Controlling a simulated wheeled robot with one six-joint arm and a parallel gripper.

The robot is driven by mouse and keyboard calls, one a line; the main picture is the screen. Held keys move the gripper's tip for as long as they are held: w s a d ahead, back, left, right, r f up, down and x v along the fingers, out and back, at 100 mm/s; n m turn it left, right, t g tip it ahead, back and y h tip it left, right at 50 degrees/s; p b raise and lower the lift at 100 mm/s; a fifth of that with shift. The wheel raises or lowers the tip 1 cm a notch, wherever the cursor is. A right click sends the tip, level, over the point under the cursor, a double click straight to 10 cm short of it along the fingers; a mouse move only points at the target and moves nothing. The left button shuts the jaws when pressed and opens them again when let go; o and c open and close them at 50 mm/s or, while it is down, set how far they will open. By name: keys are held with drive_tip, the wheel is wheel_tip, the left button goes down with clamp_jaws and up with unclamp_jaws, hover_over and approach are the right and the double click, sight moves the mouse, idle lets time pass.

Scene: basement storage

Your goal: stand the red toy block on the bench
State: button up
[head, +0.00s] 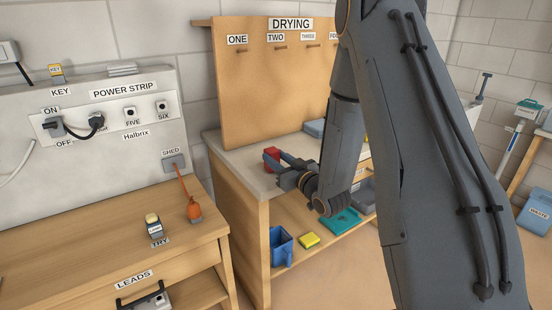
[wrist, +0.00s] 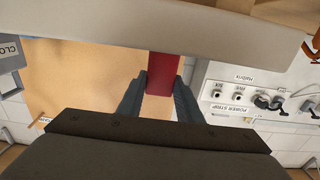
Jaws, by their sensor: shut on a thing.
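The red toy block (head: 271,157) is held upright or nearly so in my gripper (head: 284,168), over the pale grey top of the bench (head: 235,157) under the DRYING board. In the wrist view the red block (wrist: 162,68) sits between the two dark fingers of my gripper (wrist: 160,80), which are shut on it. There the block's far end meets the pale slab edge at the top of the picture. I cannot tell whether the block touches the bench top.
The DRYING pegboard (head: 270,80) rises behind the bench. A blue-grey item (head: 315,127) lies farther along its top. Below are a blue container (head: 281,246), a yellow block (head: 309,240) and a teal item (head: 341,221). A wooden desk (head: 100,250) with a power strip panel stands left.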

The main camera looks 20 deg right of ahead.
drive_tip(key=shift+f, duration=0.15)
drive_tip(key=o, duration=1)
drive_tip(key=shift+o, duration=0.2)
